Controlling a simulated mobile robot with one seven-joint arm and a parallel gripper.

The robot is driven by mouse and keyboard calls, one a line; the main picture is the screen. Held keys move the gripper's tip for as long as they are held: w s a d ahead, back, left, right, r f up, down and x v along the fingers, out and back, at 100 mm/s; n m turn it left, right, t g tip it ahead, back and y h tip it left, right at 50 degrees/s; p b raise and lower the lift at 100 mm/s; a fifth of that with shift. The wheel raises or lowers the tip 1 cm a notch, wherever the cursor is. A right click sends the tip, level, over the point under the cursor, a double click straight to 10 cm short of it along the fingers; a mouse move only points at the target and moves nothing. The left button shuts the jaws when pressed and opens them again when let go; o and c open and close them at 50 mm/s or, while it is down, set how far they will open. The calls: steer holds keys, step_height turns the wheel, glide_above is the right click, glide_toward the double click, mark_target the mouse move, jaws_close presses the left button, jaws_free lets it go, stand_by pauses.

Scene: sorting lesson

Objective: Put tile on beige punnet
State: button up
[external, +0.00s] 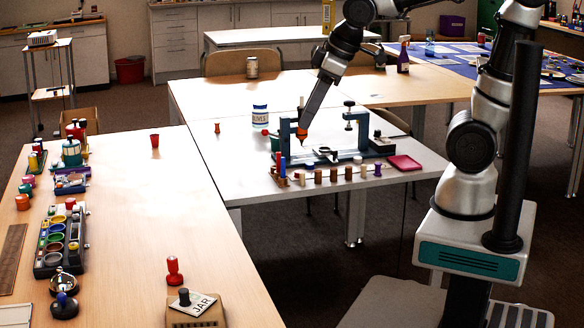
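A pale tile marked "JAR" (203,305), with a dark knob at its left, is at the front of the left wooden table. It rests tilted on or in a beige punnet (196,323); I cannot tell how deep it sits. The punnet is partly cut off by the bottom edge of the picture. My gripper (302,134) is far from both, pointing down over the white table by a blue frame. Its fingers are too small to tell whether they are open or shut, and I see nothing clearly held.
A blue frame (284,135), a row of small coloured pegs (333,175), a red tray (404,162) and a white jar (260,116) stand on the white table. A red stamp (174,270) stands behind the punnet. The left table's middle is clear.

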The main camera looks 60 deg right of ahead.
steer(key=s+d+m, duration=0.4)
steer(key=s+d, duration=0.4)
steer(key=s, duration=0.1)
steer(key=shift+s+d+t+h, duration=0.2)
steer(key=shift+d+t+h, duration=0.1)
steer(key=shift+h, duration=0.1)
